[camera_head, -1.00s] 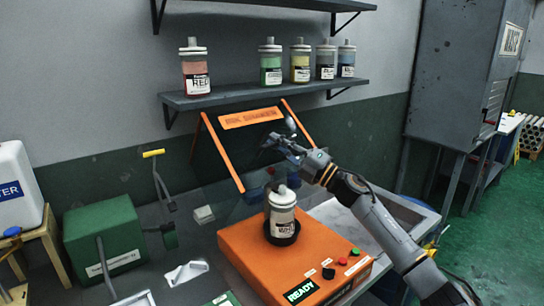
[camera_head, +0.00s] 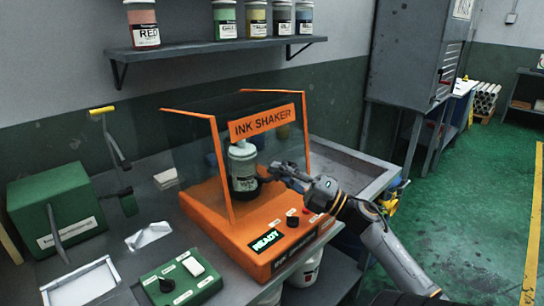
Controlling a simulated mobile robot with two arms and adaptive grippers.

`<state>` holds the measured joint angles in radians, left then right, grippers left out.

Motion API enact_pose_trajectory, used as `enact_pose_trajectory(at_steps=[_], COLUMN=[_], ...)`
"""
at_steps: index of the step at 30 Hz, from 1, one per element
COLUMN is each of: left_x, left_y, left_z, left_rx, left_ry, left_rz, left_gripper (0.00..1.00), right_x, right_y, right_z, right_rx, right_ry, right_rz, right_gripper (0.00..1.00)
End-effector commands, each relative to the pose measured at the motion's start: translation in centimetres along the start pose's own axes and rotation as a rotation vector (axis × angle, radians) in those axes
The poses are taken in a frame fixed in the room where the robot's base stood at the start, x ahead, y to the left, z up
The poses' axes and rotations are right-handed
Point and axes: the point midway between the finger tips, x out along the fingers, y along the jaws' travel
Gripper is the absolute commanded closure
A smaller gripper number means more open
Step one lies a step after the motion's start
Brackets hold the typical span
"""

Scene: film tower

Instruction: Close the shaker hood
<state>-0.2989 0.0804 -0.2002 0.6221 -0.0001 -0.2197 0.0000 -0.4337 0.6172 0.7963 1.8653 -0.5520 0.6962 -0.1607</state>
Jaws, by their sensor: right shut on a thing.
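The orange ink shaker (camera_head: 236,240) stands on the bench with a lit READY display. Whether the lower edge fully touches the base is hard to tell. A white-labelled ink bottle (camera_head: 243,168) stands upright inside, seen through the clear panel. My left gripper is not in view.
A shelf (camera_head: 220,48) with several ink bottles is above. A green box (camera_head: 55,205) with a lever is at the left, and a small green control panel (camera_head: 180,284) is in front. A grey cabinet (camera_head: 415,60) stands at the right, with open green floor beyond.

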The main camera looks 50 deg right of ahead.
Motion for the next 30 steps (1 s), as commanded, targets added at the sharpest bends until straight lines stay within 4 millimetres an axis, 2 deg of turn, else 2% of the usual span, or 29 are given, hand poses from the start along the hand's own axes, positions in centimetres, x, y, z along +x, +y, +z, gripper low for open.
enact_pose_trajectory(at_steps=[6, 19, 21, 22, 30], left_x=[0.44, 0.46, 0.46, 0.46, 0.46], left_y=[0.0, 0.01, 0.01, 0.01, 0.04], left_z=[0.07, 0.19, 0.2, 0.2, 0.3], left_rx=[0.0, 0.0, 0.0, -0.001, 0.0], left_ry=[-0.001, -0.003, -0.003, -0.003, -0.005], left_rz=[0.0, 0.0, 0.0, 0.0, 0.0], left_gripper=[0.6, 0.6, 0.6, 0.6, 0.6], right_x=[-1.02, -1.17, -1.17, -1.17, -1.14], right_y=[-0.83, -0.96, -0.96, -0.96, -0.99], right_z=[-0.28, -0.36, -0.36, -0.36, -0.33], right_rx=[0.003, 0.006, 0.005, 0.005, 0.003], right_ry=[-0.003, -0.002, -0.002, -0.002, -0.003], right_rz=[0.003, 0.003, 0.003, 0.003, 0.002], right_gripper=[1.0, 1.0, 0.81, 0.79, 0.79])
